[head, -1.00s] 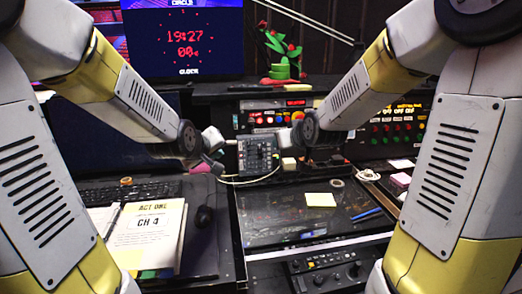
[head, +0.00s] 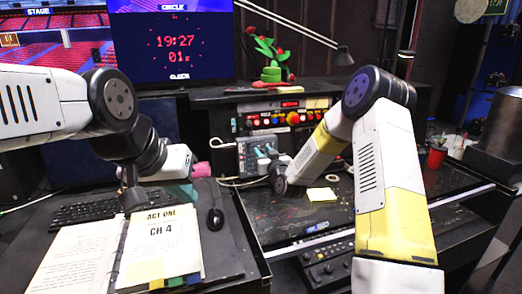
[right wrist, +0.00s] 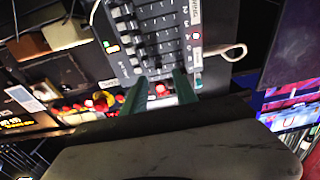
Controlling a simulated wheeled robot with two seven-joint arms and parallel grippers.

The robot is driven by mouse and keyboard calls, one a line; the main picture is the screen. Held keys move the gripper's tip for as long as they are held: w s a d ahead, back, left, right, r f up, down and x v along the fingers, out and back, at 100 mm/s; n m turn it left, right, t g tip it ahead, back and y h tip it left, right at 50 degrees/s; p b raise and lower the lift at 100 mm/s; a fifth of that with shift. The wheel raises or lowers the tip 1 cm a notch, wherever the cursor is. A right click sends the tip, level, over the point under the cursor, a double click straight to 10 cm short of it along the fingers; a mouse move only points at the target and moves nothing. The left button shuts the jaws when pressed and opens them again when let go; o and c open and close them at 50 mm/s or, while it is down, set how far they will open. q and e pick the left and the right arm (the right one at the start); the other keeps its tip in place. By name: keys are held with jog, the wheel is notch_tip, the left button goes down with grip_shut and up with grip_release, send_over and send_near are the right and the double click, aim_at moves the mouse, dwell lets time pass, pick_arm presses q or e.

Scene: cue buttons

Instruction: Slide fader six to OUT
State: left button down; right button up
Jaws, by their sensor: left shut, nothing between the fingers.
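The small grey fader box (head: 246,156) stands upright behind the black desk panel, partly covered by my right gripper. In the right wrist view the fader box (right wrist: 150,22) fills the upper middle, with dark slots, pale caps and white labels too small to read. My right gripper (head: 270,154) is in front of the box; its two teal fingers (right wrist: 158,82) are apart, at the box's near edge. I cannot tell whether they touch a fader, or which is fader six. My left gripper (head: 184,190) is shut and empty above the script and keyboard, left of the box.
An open script binder (head: 160,245), a keyboard (head: 90,208) and a mouse (head: 215,219) lie on the left desk. A lit button console (head: 285,117) stands behind. A cable runs beside the fader box.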

aim_at(260, 147)
jog(key=shift+x, duration=1.6)
grip_shut()
